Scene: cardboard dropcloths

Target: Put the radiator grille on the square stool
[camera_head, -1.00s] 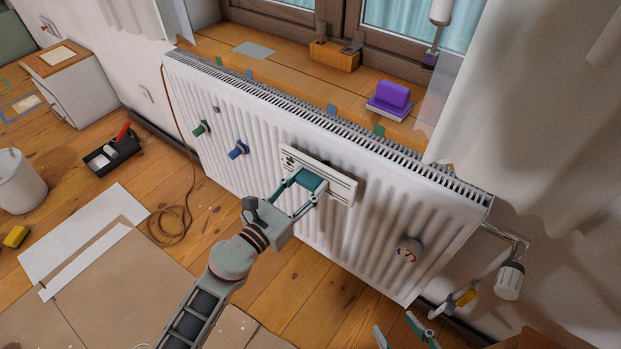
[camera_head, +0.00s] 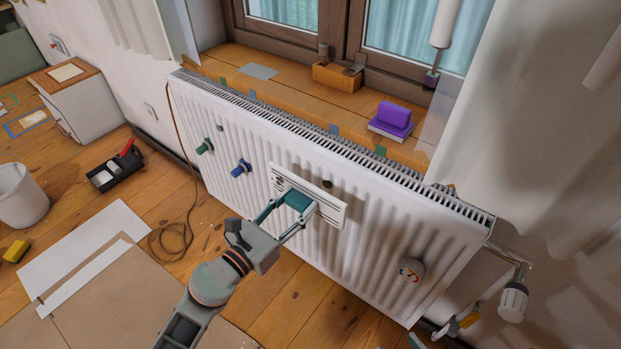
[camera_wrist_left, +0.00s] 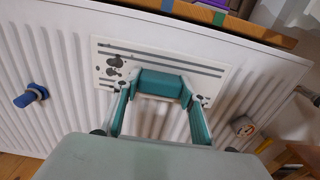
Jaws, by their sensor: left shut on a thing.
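The radiator grille is a pale rectangular plate (camera_head: 330,211) with dark slots, in front of the white ribbed radiator (camera_head: 375,230). My left gripper (camera_head: 297,200) is shut on it, with teal fingers at its middle. In the left wrist view the grille (camera_wrist_left: 215,70) lies across the fingers (camera_wrist_left: 160,84), with dark marks on its left part. I cannot tell how wide the gap to the radiator is. I cannot make out the square stool with certainty; a brown wooden piece (camera_wrist_left: 302,153) shows at the wrist view's lower right.
Green (camera_head: 204,146) and blue (camera_head: 241,168) knobs and a round gauge (camera_head: 411,270) stick out of the radiator. A valve (camera_head: 513,300) is at its right end. A purple block (camera_head: 395,115) sits on the sill. Floorboards (camera_head: 290,300) are bare below the radiator.

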